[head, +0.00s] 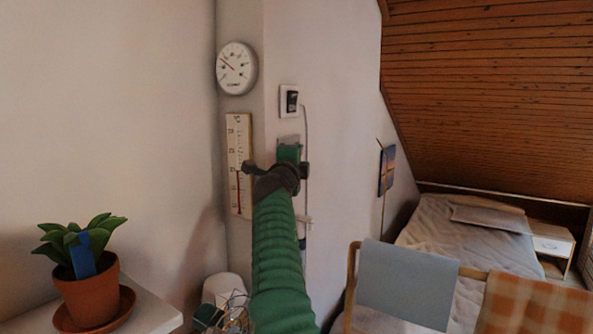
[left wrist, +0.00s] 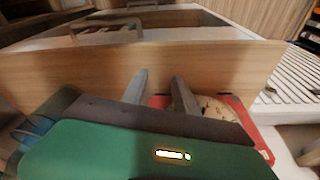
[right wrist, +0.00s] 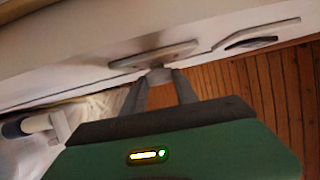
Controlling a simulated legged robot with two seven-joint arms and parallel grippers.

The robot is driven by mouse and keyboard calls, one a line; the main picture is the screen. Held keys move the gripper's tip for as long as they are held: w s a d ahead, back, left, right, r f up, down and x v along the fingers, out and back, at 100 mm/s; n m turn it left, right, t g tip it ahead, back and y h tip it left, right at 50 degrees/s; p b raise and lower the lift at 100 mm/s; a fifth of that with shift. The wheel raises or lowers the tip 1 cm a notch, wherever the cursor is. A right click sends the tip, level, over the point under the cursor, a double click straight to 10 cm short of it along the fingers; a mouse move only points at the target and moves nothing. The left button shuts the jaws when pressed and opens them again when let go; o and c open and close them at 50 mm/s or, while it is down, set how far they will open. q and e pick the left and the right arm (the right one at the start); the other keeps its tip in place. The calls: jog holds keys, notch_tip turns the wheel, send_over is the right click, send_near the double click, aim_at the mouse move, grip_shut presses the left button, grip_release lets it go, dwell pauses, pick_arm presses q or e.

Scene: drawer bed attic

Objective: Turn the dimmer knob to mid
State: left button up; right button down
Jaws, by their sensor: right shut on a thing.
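The dimmer's plate (right wrist: 153,55) is on the wall in the right wrist view, with its round grey knob (right wrist: 158,75) standing out from it. My right gripper (right wrist: 162,82) is shut on the knob, one finger on each side. In the head view my right arm reaches up to the wall, and its gripper (head: 289,152) covers the knob and most of the plate. Any mark on the knob is too small to read, so its setting cannot be told. My left gripper (left wrist: 159,82) shows only in the left wrist view, open and empty near a wooden panel.
A light switch (head: 288,101) is just above the dimmer. A dial (head: 236,68) and a thermometer (head: 238,165) hang to the left. A potted plant (head: 90,290) stands at lower left. A chair with a grey cloth (head: 407,284) and a bed (head: 465,240) are at right.

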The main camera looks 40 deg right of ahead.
pick_arm(q)
jog(key=shift+f, duration=0.1)
pick_arm(e)
jog(key=shift+d+f, duration=0.1)
jog(key=shift+f, duration=0.2)
jog(key=c, duration=1)
grip_release()
pick_arm(q)
jog(key=shift+d, duration=0.1)
pick_arm(e)
jog(key=shift+o, duration=0.2)
jog(key=shift+d+r, duration=0.1)
jog(key=shift+r, duration=0.15)
